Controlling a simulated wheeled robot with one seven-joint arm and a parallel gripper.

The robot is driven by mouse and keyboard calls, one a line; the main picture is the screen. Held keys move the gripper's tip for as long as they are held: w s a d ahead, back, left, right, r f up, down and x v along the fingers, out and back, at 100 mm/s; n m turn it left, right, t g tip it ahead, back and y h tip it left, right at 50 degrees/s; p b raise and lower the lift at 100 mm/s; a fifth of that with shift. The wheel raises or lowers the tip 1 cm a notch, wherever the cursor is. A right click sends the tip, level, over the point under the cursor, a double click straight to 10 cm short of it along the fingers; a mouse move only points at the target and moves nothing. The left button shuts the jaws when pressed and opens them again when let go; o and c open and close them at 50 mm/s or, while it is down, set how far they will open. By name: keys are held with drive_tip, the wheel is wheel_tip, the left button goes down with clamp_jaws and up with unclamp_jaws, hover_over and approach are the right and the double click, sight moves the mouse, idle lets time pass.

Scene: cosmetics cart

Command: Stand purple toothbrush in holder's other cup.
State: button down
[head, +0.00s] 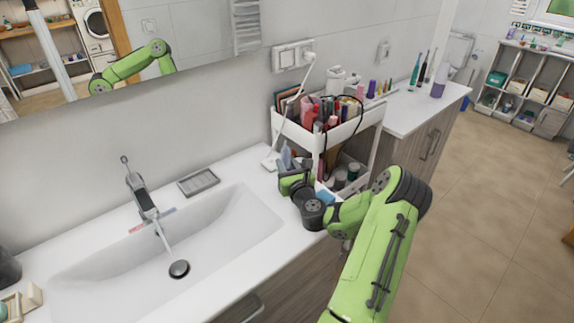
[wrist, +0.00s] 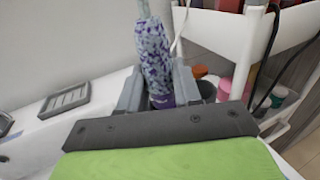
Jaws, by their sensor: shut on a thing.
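My gripper (wrist: 160,98) is shut on a purple-and-white speckled thing with a narrow grey neck, which looks like the purple toothbrush (wrist: 153,62). It stands roughly upright between the fingers, tilted slightly left in the wrist view. In the head view my gripper (head: 292,180) is over the counter between the sink and the cart, and the toothbrush (head: 287,155) shows as a small bluish-grey shape above it. Upright toothbrush-like things, one teal (head: 414,72) and one dark (head: 424,68), stand on the far counter. I cannot make out a holder or its cups there.
The white cart (head: 326,137), full of cosmetics, stands just right of my gripper, with jars on its lower shelf. A grey soap dish (head: 198,182) lies behind the sink (head: 230,232). A purple-white bottle (head: 438,82) stands on the far counter (head: 400,120). Open floor lies right.

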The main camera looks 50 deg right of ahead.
drive_tip(key=shift+f+b, duration=0.6)
drive_tip(key=shift+f, duration=0.2)
drive_tip(key=c, duration=0.7)
unclamp_jaws()
drive_tip(key=b+v, duration=1.2)
drive_tip(key=v, duration=0.1)
drive_tip(key=shift+s+f+b, duration=0.15)
drive_tip(key=shift+f+b, duration=0.15)
drive_tip(key=shift+f, duration=0.05)
drive_tip(key=shift+s+a+r+b, duration=0.1)
drive_tip(key=shift+s+b, duration=0.25)
drive_tip(key=shift+b, duration=0.3)
drive_tip(key=shift+s+a+r+b, duration=0.15)
drive_tip(key=shift+s+b, duration=0.2)
drive_tip(key=shift+b, duration=0.25)
drive_tip(key=shift+s+a+b, duration=0.4)
drive_tip(key=shift+b, duration=0.25)
